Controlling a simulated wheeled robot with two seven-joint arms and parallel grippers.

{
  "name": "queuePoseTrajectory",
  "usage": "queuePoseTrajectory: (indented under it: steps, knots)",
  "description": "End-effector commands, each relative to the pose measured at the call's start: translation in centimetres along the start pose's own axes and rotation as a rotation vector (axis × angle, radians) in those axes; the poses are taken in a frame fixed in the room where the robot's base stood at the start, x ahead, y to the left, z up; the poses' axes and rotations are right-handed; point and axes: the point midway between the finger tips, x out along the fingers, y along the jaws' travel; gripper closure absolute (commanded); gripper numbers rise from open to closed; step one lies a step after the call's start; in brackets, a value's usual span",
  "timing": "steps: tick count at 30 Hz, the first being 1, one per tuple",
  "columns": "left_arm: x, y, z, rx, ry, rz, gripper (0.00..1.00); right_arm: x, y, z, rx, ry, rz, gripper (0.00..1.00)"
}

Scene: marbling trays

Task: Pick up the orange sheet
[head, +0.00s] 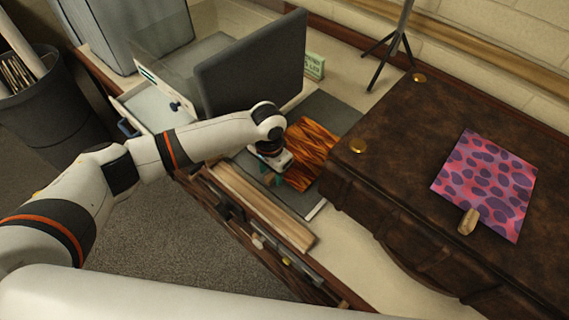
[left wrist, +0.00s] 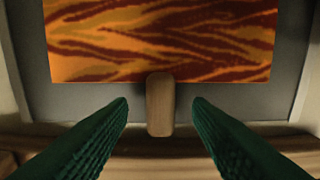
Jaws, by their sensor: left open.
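The orange sheet (head: 312,150), with a dark red and orange wavy pattern, lies on a dark grey mat (head: 340,112) on the bench. In the left wrist view the orange sheet (left wrist: 160,40) fills the top, with a wooden tab (left wrist: 160,104) at its near edge. My left gripper (head: 272,178) is at the sheet's near left side in the head view. In the left wrist view its green fingers (left wrist: 160,112) are open, one on each side of the tab, with a gap to each. I cannot tell their height above the mat. My right gripper is not in view.
A dark brown chest (head: 410,150) stands right of the mat, bearing a pink and purple sheet (head: 490,185) with a wooden tab (head: 468,221). A dark upright panel (head: 250,65) stands behind my left wrist. A black tripod (head: 393,45) stands at the back.

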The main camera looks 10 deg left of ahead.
Motion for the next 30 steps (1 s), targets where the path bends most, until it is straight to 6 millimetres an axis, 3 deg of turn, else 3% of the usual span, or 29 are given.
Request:
queuePoseTrajectory:
  steps: [9,18,30]
  knots:
    - [0.84,-0.02,-0.03,0.001,0.0,0.001,0.55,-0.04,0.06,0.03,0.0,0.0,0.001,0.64]
    - [0.8,-0.03,0.0,0.001,-0.001,0.001,1.0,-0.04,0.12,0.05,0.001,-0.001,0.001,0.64]
    - [0.16,-0.02,0.08,0.001,-0.003,0.0,1.0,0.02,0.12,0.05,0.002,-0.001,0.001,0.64]
